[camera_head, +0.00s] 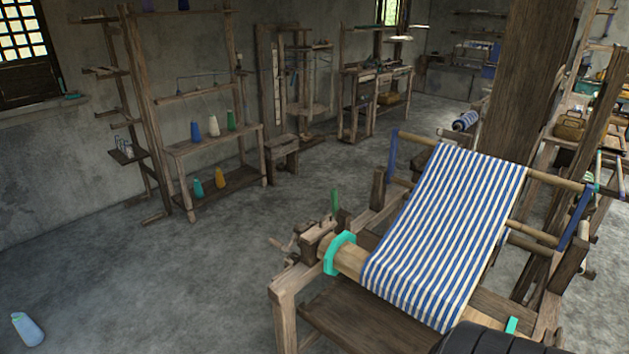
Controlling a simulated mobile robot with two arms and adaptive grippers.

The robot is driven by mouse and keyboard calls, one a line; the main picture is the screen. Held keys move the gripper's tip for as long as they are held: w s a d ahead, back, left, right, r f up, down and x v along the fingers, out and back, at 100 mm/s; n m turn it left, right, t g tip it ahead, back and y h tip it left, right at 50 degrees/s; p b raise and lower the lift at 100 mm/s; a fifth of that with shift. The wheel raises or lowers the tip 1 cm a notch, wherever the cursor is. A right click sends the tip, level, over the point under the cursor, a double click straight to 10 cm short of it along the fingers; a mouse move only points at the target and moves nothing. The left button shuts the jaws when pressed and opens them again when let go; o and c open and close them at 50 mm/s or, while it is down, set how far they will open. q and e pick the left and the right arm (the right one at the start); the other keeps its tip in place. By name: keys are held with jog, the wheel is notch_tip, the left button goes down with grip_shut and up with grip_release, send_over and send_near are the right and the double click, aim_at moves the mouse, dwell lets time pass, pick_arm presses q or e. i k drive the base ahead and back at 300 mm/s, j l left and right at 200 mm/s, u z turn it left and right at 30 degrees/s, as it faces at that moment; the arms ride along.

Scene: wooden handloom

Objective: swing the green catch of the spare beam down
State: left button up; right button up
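A small dark green upright piece (334,201) stands near a wooden post at the left end of the loom's front. It may be the green catch, but I cannot tell for sure. A turquoise collar (339,252) sits around the left end of the front wooden beam (352,261), which carries the striped cloth (450,225). A small turquoise piece (511,326) shows near the loom's front right. I cannot tell which beam is the spare one; a blue-and-white roll (466,120) lies further back. Neither of my grippers is clearly seen.
A dark ribbed rounded part (485,340) covers the bottom edge below the cloth. A thick wooden post (532,110) rises behind the loom. A shelf rack (215,143) with several thread cones stands at the left wall.

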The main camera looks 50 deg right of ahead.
aim_at(334, 198)
jog(key=i+u, duration=0.1)
jog(key=i, duration=0.65)
jog(key=i+u, duration=0.1)
jog(key=i, duration=0.6)
jog(key=i+l+u, duration=0.15)
jog(key=i, duration=0.55)
jog(key=i+z, duration=0.15)
jog(key=z, duration=0.25)
jog(key=i+j+z, duration=0.1)
jog(key=z, duration=0.3)
jog(key=i+j+z, duration=0.1)
jog(key=i+z, duration=0.15)
jog(key=z, duration=0.15)
jog(key=i+j+z, duration=0.1)
jog(key=z, duration=0.3)
jog(key=j, duration=0.1)
